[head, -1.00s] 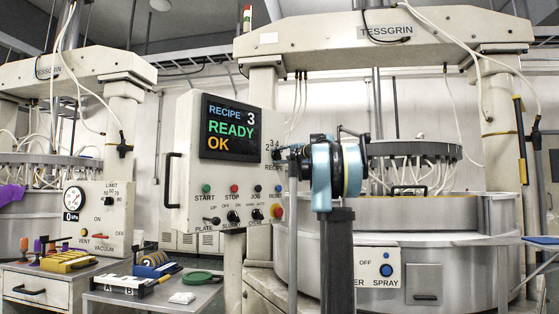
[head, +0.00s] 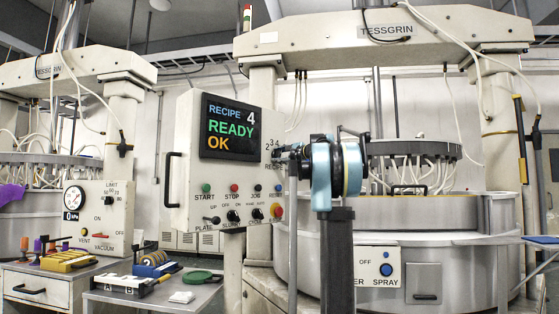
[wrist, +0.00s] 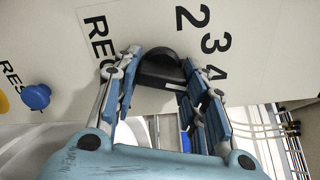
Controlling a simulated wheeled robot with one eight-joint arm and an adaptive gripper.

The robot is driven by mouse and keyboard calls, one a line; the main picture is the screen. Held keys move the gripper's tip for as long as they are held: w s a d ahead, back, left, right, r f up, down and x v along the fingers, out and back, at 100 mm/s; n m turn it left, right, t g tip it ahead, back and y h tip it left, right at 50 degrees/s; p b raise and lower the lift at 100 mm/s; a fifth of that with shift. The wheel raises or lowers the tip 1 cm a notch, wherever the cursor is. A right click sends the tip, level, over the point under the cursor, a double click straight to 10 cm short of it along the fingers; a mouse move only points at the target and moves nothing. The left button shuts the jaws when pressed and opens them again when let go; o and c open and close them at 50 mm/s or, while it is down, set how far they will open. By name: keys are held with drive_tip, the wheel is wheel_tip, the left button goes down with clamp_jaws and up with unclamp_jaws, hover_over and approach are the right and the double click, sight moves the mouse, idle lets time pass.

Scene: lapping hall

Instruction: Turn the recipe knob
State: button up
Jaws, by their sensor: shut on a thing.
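The recipe knob (wrist: 160,70) is a dark round knob on the pale control panel (head: 182,105), with the numbers 2, 3 and 4 printed around it in the wrist view. My gripper (wrist: 160,85) has its two blue fingers shut on the knob, one on each side. In the head view my gripper (head: 283,153) reaches the panel's right edge, and my arm hides most of the knob there. The screen (head: 230,128) reads RECIPE 4, READY, OK.
A blue reset button (wrist: 36,96) sits close to the knob. A red and yellow button (head: 277,211) and several small switches line the panel's lower part. A lapping machine drum (head: 440,215) stands right behind my arm. A small table (head: 190,299) is at the lower left.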

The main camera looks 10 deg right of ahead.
drive_tip(key=shift+f, duration=0.15)
drive_tip(key=o, duration=1.1)
drive_tip(key=shift+c, duration=0.2)
drive_tip(key=v, duration=1.1)
drive_tip(key=shift+s+d, duration=0.3)
